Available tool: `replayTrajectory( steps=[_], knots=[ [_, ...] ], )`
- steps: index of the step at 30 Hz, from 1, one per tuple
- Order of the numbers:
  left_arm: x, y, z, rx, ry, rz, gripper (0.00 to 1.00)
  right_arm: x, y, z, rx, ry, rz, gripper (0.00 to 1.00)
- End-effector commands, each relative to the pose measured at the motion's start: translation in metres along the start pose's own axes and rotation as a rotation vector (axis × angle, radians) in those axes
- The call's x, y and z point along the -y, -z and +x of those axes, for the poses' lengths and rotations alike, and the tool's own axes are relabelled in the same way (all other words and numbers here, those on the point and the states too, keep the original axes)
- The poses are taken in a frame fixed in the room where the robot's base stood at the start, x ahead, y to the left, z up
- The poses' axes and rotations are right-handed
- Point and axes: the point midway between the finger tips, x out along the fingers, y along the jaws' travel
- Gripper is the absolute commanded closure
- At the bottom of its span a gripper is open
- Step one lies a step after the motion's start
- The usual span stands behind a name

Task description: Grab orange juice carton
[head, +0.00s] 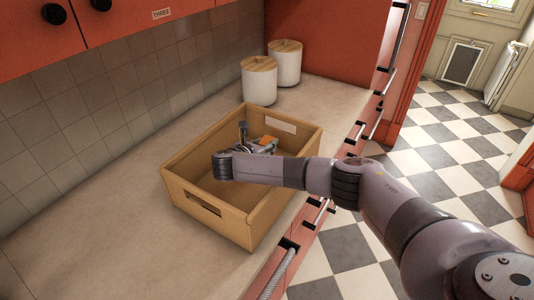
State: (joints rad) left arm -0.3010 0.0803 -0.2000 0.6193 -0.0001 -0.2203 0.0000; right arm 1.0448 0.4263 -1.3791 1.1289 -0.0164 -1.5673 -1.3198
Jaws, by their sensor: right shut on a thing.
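My right arm reaches in from the right over a wooden crate (240,213) on the counter. My right gripper (251,142) is down inside the crate, near its far end. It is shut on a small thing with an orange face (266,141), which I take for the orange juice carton. Only a small part of the carton shows; the fingers and the wrist hide the rest. I cannot tell whether it touches the crate floor. My left gripper is out of view.
Two white ribbed canisters with wooden lids, a nearer one (259,82) and a farther one (286,64), stand behind the crate. The counter (110,235) is clear on the left. Red cabinets hang above; drawer handles line the counter front.

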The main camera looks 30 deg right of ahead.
Motion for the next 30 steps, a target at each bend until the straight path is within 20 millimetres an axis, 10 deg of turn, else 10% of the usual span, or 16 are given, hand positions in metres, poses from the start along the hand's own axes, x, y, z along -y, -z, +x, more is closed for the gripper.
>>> replayTrajectory(
  steps=[17, 30],
  knots=[
    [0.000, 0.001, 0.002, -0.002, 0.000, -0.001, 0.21, 0.000, -0.008, -0.003, 0.002, -0.001, 0.002, 1.00],
    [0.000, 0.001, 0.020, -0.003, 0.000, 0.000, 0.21, -0.001, -0.093, -0.038, 0.004, -0.004, 0.008, 1.00]
  ],
)
